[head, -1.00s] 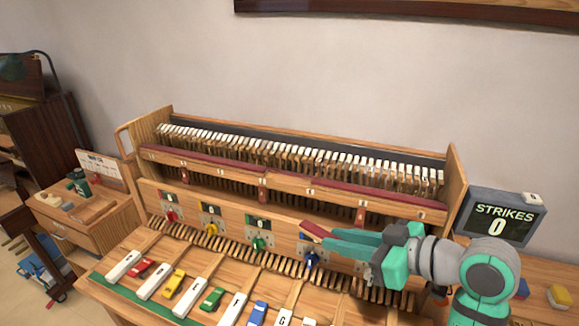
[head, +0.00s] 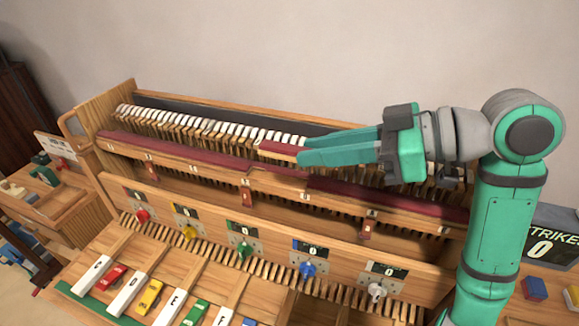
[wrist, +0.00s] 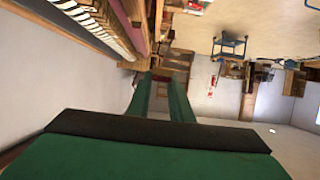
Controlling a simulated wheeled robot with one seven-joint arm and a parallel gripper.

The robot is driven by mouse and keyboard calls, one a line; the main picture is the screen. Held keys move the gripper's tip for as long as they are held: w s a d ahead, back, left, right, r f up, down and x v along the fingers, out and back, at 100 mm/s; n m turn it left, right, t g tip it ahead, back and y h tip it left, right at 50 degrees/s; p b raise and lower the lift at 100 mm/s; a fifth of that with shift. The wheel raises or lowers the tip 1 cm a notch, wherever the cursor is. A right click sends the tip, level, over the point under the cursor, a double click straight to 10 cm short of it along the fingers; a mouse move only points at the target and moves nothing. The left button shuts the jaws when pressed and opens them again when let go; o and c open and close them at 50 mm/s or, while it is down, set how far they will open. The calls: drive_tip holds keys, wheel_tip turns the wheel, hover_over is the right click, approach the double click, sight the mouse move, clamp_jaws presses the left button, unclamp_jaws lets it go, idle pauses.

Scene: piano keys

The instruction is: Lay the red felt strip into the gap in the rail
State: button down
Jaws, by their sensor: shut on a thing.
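The red felt strip (head: 277,147) is a short dark red piece with a pale underside. My gripper (head: 298,154) is shut on its right end and holds it above the rail, in front of the white-tipped hammers. The rail (head: 205,172) carries long red felt on the left and on the right. The gap (head: 279,174) is a bare wooden stretch between them, just below and slightly in front of the held strip in the picture. The strip looks apart from the rail. In the wrist view, my fingers (wrist: 160,78) reach forward, and I cannot clearly make out the strip.
A row of hammers (head: 210,128) stands close behind the rail. Below it is a panel with coloured knobs (head: 245,250), then keys with toy cars (head: 150,297). A strikes display (head: 545,245) stands at right. The space above the rail's left half is clear.

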drive_tip(key=w+a+f, duration=0.2)
drive_tip(key=w+f, duration=0.1)
drive_tip(key=w, duration=0.2)
hover_over(293, 183)
drive_tip(key=f, duration=0.4)
drive_tip(key=shift+s+d+f, duration=0.15)
drive_tip(key=shift+s+d, duration=0.1)
drive_tip(key=shift+s, duration=0.15)
drive_tip(key=shift+w+a+f, duration=0.1)
drive_tip(key=shift+f, duration=0.1)
drive_tip(key=f, duration=0.3)
drive_tip(key=shift+w, duration=0.25)
drive_tip(key=shift+a+f, duration=0.1)
drive_tip(key=shift+f, duration=0.25)
drive_tip(key=shift+f, duration=0.6)
drive_tip(key=c, duration=1.6)
unclamp_jaws()
